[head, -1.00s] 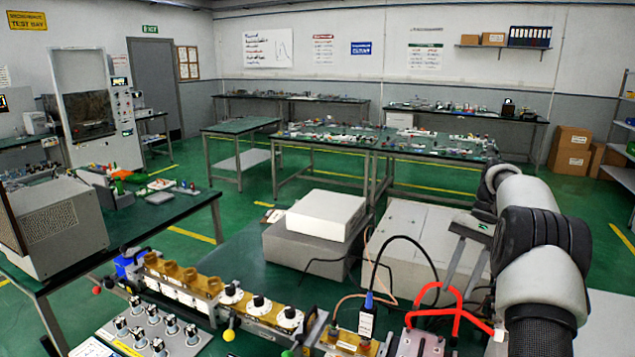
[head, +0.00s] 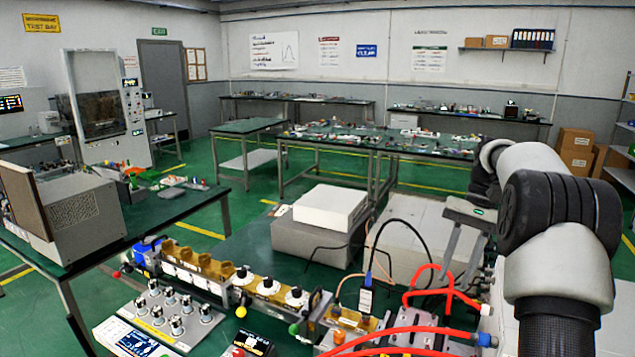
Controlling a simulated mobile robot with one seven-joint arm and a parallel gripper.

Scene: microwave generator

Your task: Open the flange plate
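My gripper (head: 455,285) hangs from my arm at the right of the head view, above the right end of the bench. Its two slim grey fingers look apart, with nothing seen held between them; the tips are hard to make out near a red hose (head: 450,278). A row of brass waveguide parts with black-knobbed white dials (head: 268,288) runs along the bench in front. An orange and brass block (head: 348,318) stands at its right end. I cannot pick out the flange plate with certainty; it may be small or hidden among these parts.
A panel of several knobs (head: 168,305) and a small display (head: 135,343) lie at the front left. Red hoses and a black cable (head: 395,225) loop over the bench's right end. Boxed units (head: 325,225) stand behind.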

